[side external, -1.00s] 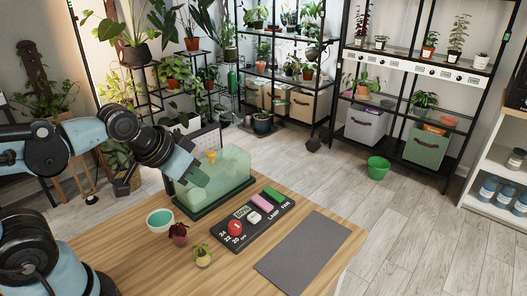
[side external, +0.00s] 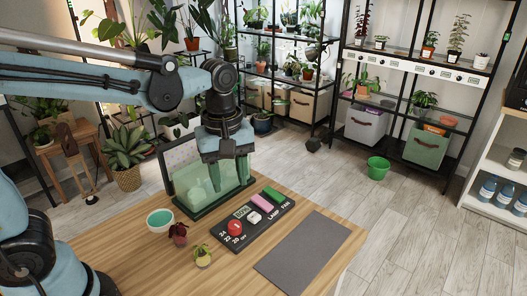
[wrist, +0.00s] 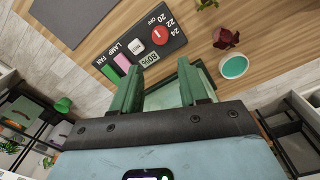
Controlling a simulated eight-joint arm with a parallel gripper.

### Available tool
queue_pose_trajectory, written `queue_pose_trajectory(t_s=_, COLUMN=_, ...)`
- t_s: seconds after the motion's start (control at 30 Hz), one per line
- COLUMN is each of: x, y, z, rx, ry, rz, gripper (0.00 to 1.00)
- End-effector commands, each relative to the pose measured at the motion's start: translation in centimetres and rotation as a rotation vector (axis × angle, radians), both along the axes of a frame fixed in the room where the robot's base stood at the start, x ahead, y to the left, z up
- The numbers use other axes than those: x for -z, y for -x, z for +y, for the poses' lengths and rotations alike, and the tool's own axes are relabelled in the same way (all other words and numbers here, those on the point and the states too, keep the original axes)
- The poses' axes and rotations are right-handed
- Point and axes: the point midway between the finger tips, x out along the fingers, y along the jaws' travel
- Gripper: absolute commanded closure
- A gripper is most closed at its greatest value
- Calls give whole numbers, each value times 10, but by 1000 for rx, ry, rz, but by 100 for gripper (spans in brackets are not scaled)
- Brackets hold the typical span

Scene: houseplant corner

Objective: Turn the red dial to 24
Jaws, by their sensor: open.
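The red dial (side external: 235,227) sits on a black control panel (side external: 221,231) on the wooden table. It also shows in the wrist view (wrist: 159,36), with the numbers 20, 22, 24 and OFF printed beside it. A small pale mark is on the dial; I cannot tell which number it points at. My gripper (side external: 226,172) points down at the translucent green box behind the panel, its green fingers apart and empty. In the wrist view the fingers (wrist: 162,80) are apart, with the dial beyond their tips. My gripper is clear of the dial.
The panel also bears a display reading 80% (wrist: 149,59), a white button (side external: 254,217), a pink switch (side external: 261,203) and a green switch (side external: 274,194). The green box (side external: 196,192) stands close behind. A teal bowl (side external: 160,220) and two small plants are left; a grey mat (side external: 300,250) lies right.

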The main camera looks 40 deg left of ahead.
Motion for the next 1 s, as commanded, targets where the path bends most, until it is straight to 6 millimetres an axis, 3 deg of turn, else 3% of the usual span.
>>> queue_pose_trajectory(t_s=0.27, x=12, y=-2, z=-3, rx=-56, ry=-3, rz=28, gripper=56)
queue_pose_trajectory(t_s=1.0, x=107, y=-2, z=-3, rx=-54, ry=-3, rz=26, gripper=56)
